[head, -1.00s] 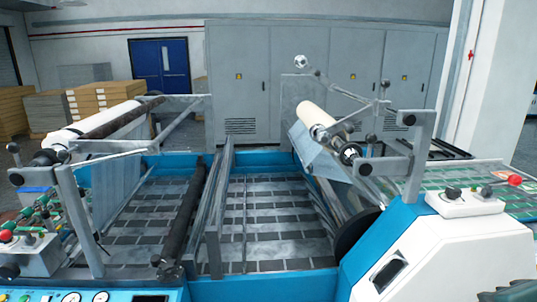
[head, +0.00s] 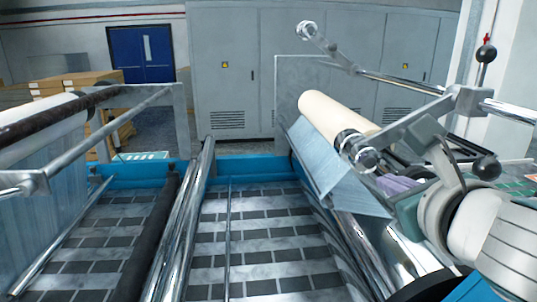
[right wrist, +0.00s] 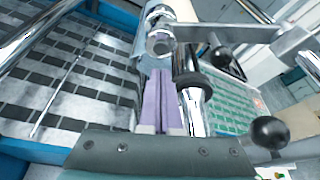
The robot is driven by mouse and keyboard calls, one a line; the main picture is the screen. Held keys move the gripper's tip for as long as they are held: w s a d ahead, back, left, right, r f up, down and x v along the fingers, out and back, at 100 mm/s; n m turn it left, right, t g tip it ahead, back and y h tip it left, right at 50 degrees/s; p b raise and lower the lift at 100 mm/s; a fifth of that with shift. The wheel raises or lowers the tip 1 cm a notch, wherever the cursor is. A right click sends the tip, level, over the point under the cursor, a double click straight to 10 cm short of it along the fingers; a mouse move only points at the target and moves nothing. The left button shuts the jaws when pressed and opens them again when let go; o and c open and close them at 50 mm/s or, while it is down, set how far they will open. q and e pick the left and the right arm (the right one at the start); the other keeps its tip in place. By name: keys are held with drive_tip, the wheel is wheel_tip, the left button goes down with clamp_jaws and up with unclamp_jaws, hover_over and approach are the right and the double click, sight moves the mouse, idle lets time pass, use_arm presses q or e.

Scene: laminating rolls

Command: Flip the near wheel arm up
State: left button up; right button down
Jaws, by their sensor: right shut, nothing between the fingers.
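The near wheel arm (head: 410,130) is a grey bar sloping down to the left from a clamp on a chrome cross shaft. Its shiny wheel (head: 360,154) hangs low by the near end of the cream roll (head: 338,113). In the right wrist view the wheel (right wrist: 160,42) is just beyond the fingertips, with the arm (right wrist: 240,32) running right. My right gripper (head: 392,185) has lavender fingers under the arm, partly hidden in the head view. In the wrist view the gripper (right wrist: 163,76) is shut and empty. Contact with the arm is unclear. My left gripper is not seen.
The far wheel arm (head: 332,48) points up and left on the same shaft. Black ball knobs (head: 486,54) stick out near the clamp, one above and one below. Open space lies above the near arm.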

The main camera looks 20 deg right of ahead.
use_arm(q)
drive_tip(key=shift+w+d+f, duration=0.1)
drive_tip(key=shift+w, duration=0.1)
use_arm(e)
drive_tip(key=shift+w+d+n, duration=0.1)
drive_tip(key=shift+w+n, duration=0.2)
drive_tip(key=shift+w, duration=0.15)
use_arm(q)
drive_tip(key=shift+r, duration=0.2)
use_arm(e)
drive_tip(key=x, duration=1)
